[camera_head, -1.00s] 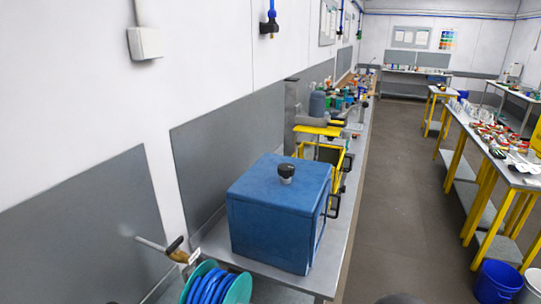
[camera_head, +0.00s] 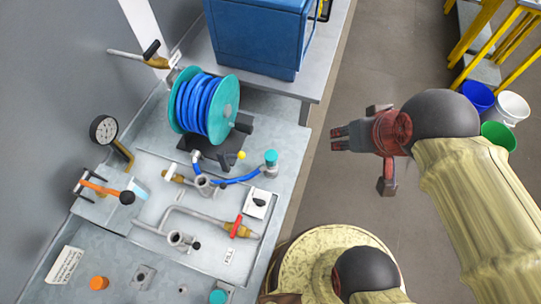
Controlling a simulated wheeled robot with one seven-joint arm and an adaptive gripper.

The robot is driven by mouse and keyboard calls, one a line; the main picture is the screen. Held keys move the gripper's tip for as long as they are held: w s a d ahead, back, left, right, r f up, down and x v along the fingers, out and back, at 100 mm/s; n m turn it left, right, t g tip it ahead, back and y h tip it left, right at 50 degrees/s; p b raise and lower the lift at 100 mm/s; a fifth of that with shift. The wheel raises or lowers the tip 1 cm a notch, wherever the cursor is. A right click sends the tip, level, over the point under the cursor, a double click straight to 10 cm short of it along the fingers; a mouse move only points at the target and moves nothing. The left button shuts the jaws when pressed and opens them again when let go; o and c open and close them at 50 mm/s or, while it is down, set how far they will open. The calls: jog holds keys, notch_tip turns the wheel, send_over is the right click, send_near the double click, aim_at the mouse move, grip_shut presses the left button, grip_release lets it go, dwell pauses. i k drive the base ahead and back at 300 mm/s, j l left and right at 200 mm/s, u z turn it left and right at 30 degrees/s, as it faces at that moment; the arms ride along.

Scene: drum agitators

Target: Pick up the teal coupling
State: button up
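A teal-topped cylindrical fitting (camera_head: 270,158) stands upright on the grey bench, near its right edge, beside the end of a short blue hose (camera_head: 238,179). A second small teal round piece (camera_head: 218,297) lies at the bottom of the view, partly cut off by the frame edge. I cannot tell for sure which of the two is the coupling. My gripper (camera_head: 334,139) is over the floor to the right of the bench, apart from both pieces and pointing left. Nothing shows between its fingers, but their opening is too small to judge.
A teal reel with blue hose (camera_head: 205,105) and a blue box (camera_head: 258,40) stand behind the fittings. Pipework with a red-handled valve (camera_head: 238,228), a gauge (camera_head: 104,129) and an orange cap (camera_head: 98,283) are on the bench. Buckets (camera_head: 512,108) stand on the floor at right.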

aim_at(270, 157)
jog(key=u, duration=3.25)
jog(key=z, duration=2.05)
jog(key=l+u, duration=0.25)
jog(key=l, duration=0.55)
jog(key=l+u, duration=0.25)
jog(key=l, duration=0.6)
jog(key=k, duration=0.05)
